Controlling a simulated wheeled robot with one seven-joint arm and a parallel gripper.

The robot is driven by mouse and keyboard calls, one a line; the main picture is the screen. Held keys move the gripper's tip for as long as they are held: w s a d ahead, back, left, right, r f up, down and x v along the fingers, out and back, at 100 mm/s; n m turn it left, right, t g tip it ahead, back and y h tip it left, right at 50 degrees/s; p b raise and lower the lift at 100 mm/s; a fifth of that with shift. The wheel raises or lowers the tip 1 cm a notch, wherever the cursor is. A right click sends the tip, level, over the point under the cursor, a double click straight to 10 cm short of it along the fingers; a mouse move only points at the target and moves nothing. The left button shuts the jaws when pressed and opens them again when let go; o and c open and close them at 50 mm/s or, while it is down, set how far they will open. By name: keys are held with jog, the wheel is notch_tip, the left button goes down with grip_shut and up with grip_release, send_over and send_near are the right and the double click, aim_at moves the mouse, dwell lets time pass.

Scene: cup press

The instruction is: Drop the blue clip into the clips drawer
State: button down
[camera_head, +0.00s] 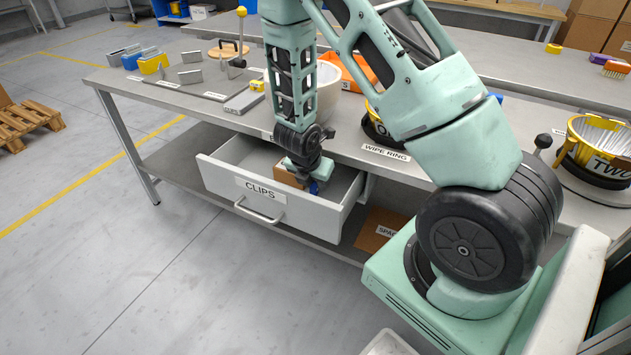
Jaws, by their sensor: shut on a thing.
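The clips drawer (221,178) is pulled open under the workbench, with a white front labelled CLIPS and a bar handle (260,212). My gripper (309,183) points down inside the drawer's opening, toward its right side. It is shut on the blue clip (313,187), of which only a small blue patch shows below the fingers. I cannot tell whether the clip touches the drawer floor. A brown cardboard box (288,173) sits in the drawer just left of the gripper, partly hidden by it.
The workbench top (120,84) carries a fixture with blue, yellow and grey blocks (153,64), a white bowl (327,85) and an orange bin (357,72).

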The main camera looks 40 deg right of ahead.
jog(key=shift+f+b, duration=0.5)
jog(key=c, duration=1.3)
grip_release()
jog(key=shift+c, duration=0.2)
jog(key=shift+r, duration=0.15)
jog(key=shift+r+p, duration=0.35)
jog(key=shift+p, duration=0.2)
jog(key=s+a+r+m+y+p, duration=0.1)
jog(key=s+a+r+m+p, duration=0.25)
jog(key=a+r, duration=0.55)
jog(key=s+a+r+m+y+p, duration=0.1)
jog(key=s+a+r+m+p, duration=0.25)
jog(key=a+r, duration=0.65)
jog(key=s+a+r+m+y, duration=0.1)
jog(key=s+a+r+m, duration=0.2)
jog(key=s, duration=0.4)
jog(key=s+a+r+m+g+y, duration=0.1)
jog(key=s+a+r+m+y, duration=0.1)
jog(key=s+a+r+m, duration=0.2)
jog(key=s+a+r, duration=0.2)
jog(key=s+a, duration=0.1)
jog(key=s, duration=0.1)
jog(key=shift+s+a+r+g+b, duration=0.15)
jog(key=shift+a+r+g+b, duration=0.05)
jog(key=shift+g+b, duration=0.1)
